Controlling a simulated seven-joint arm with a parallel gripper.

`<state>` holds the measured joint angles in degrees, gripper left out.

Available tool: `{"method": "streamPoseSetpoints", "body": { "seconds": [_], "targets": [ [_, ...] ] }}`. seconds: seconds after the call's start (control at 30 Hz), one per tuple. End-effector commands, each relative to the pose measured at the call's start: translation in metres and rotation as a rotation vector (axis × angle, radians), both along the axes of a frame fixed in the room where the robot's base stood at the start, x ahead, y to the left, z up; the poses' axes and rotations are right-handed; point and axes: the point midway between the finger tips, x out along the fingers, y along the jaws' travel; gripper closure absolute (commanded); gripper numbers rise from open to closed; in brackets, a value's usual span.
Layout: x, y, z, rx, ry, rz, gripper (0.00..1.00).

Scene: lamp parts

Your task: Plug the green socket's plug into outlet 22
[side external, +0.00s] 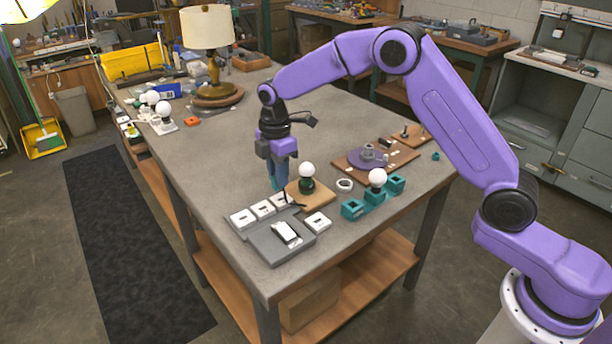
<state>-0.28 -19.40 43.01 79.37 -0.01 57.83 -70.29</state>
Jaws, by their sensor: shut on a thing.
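The green socket (307,186) holds a white round bulb and stands upright on a wooden board (322,197) near the middle of the table. A thin dark cord runs from the board's front left toward the outlets. My gripper (274,184) points down just left of the board, above the back end of the outlet row. It is shut on the plug, which is mostly hidden by the fingers. White outlets stand in a row, at the left (243,218), middle (262,209) and right (282,201). Another outlet (317,222) sits apart. Their numbers are too small to read.
A grey panel with a white switch (286,232) lies in front of the outlets. Teal blocks (353,209), one under a bulb, and a white ring (345,185) are to the right. A lamp (213,85) stands at the back left. The table between lamp and gripper is clear.

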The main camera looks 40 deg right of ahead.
Motion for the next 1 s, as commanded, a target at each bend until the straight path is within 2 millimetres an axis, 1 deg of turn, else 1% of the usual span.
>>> {"method": "streamPoseSetpoints", "body": {
  "seconds": [0.03,0.2,0.37,0.5,0.67,1.0],
  "targets": [
    [0.010,0.005,-0.005,0.000,0.001,0.001,1.00],
    [0.036,0.014,-0.016,-0.001,0.002,0.000,1.00],
    [0.049,0.018,-0.023,0.000,0.000,0.000,1.00],
    [0.054,0.020,-0.026,0.000,0.000,0.001,1.00],
    [0.054,0.020,-0.032,0.000,0.002,0.000,1.00],
    [0.054,0.019,-0.059,0.000,0.001,0.000,1.00]
  ]
}}
